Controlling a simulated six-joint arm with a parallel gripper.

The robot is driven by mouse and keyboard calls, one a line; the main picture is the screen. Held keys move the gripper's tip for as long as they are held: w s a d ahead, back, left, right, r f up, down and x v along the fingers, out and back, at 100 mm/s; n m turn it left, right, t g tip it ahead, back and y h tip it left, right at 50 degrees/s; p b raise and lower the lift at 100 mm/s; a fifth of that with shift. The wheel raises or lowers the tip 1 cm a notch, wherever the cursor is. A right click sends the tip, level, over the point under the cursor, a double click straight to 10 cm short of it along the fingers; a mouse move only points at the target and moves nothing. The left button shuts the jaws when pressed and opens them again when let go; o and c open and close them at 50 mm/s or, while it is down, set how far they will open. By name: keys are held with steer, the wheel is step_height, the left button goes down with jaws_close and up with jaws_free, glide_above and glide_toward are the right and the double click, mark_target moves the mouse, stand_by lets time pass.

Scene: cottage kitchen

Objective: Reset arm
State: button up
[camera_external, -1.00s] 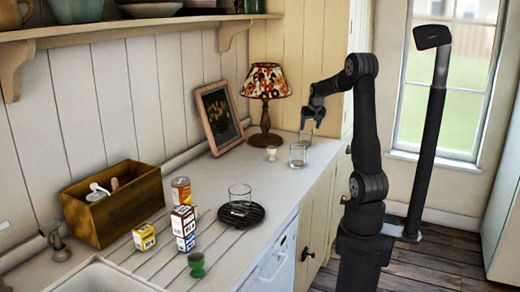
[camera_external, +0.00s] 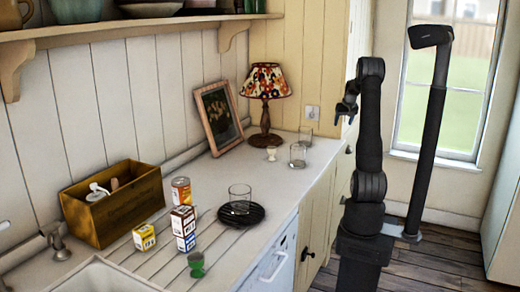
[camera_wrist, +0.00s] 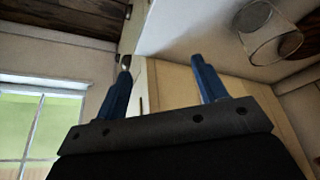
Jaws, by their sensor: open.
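My gripper (camera_external: 345,112) is raised beside my upright arm, above the right end of the counter and clear of everything on it. In the wrist view its two blue fingers (camera_wrist: 162,84) are spread wide with nothing between them. A clear glass (camera_wrist: 262,30) shows at the upper right of the wrist view, away from the fingers.
The counter (camera_external: 290,185) holds a glass on a black trivet (camera_external: 241,222), two glasses near the lamp (camera_external: 267,95), a picture frame (camera_external: 218,125), a wooden box (camera_external: 112,215), small boxes, a tin and green and white egg cups. A window (camera_external: 450,85) stands behind my arm.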

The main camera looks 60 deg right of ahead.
steer(key=shift+w+d+f, duration=0.45)
steer(key=shift+w+f, duration=0.05)
steer(key=shift+f, duration=0.2)
steer(key=shift+w+d+f, duration=0.4)
steer(key=shift+w+f, duration=0.1)
steer(key=shift+f, duration=0.15)
steer(key=s+r, duration=0.2)
steer(key=s, duration=0.2)
steer(key=w+a, duration=1.1)
steer(key=w, duration=0.1)
steer(key=shift+a+r+n, duration=0.3)
steer(key=shift+a+r, duration=0.1)
